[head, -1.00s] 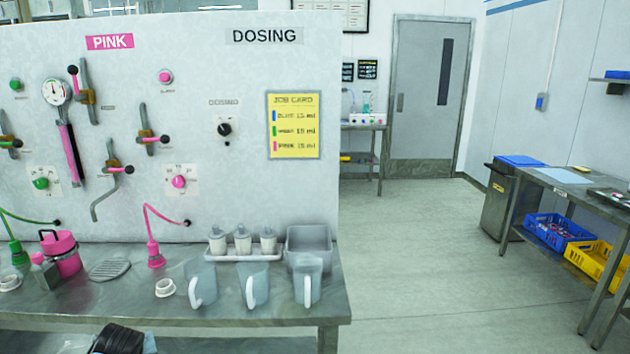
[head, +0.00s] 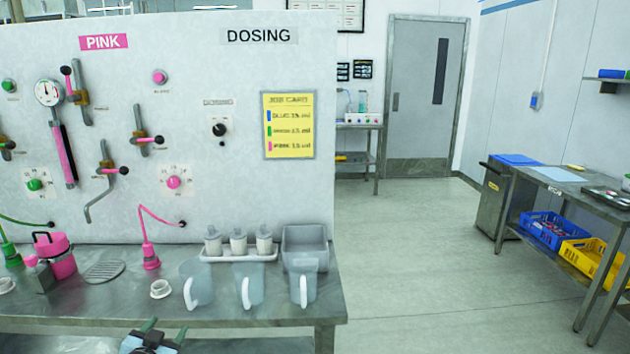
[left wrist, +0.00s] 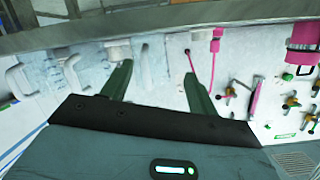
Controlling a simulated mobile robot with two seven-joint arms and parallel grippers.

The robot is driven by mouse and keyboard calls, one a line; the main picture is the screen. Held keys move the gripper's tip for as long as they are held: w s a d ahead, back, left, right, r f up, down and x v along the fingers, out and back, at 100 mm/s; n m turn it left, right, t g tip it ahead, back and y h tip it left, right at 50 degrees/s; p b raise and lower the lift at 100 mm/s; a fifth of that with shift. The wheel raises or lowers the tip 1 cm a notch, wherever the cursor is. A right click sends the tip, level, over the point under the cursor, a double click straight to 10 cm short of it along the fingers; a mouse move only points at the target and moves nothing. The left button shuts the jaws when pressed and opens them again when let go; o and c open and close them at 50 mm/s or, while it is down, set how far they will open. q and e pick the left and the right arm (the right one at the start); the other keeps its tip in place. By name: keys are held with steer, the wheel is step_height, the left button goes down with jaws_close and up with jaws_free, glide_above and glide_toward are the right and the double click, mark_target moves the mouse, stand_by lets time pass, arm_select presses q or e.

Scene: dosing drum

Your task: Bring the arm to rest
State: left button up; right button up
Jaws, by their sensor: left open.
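My left gripper (head: 162,331) shows at the bottom edge of the head view, in front of the steel bench's front edge. Its two green fingers (left wrist: 157,88) stand apart in the left wrist view, with nothing between them that I can see held. The pitchers, the pink hose and the panel appear beyond the fingers in that view. The steel bench (head: 120,309) stands beyond the gripper in the head view. My right gripper is in neither view.
Several clear pitchers (head: 248,287) stand near the bench's front edge, beside a white ring (head: 160,289). Behind them are a bottle rack (head: 238,255) and a grey bin (head: 305,243). A pink jug (head: 60,258) stands at the left. The floor (head: 400,250) at right is open.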

arm_select(q)
steer(key=s+d+f+g+h, duration=0.15)
steer(key=s+d+f, duration=0.25)
steer(key=s+f, duration=0.4)
steer(key=s+d+f+g, duration=0.2)
steer(key=s+d+f, duration=0.3)
steer(key=s, duration=0.5)
steer(key=s+d+f+g, duration=0.1)
steer(key=s+d+f, duration=0.1)
steer(key=s, duration=0.8)
steer(key=s+d+f+n+g+h, duration=0.1)
steer(key=s+d+f, duration=0.2)
steer(key=s, duration=0.8)
steer(key=shift+d, duration=0.3)
steer(key=shift+f, duration=0.1)
